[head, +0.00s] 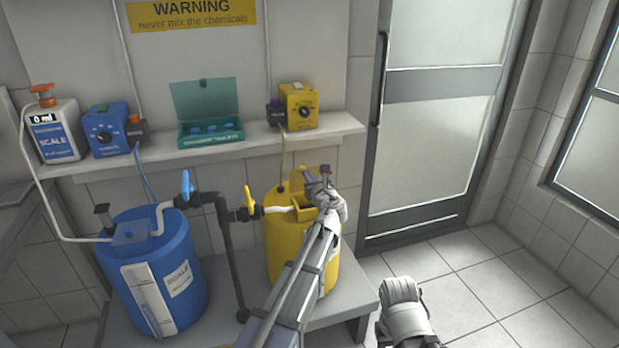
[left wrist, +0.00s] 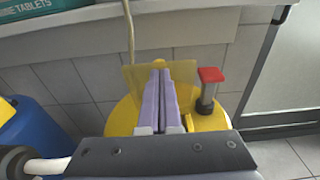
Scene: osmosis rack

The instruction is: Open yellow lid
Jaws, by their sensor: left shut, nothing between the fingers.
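The yellow tank (head: 283,240) stands on the low bench. Its yellow lid (head: 297,173) appears raised, standing up at the back of the tank's top. In the left wrist view the lid (left wrist: 188,78) is a see-through yellow panel behind my fingers. My left gripper (head: 309,178) is over the top of the tank, its arm hiding part of the tank's right side. In the left wrist view its purple fingers (left wrist: 163,70) are pressed together with nothing between them, in front of the lid; contact with the lid cannot be told.
A red-topped post (left wrist: 210,85) rises from the tank close to the right of my fingers. A pipe with a yellow valve handle (head: 249,199) joins the tank from the left. The blue tank (head: 185,255) stands left.

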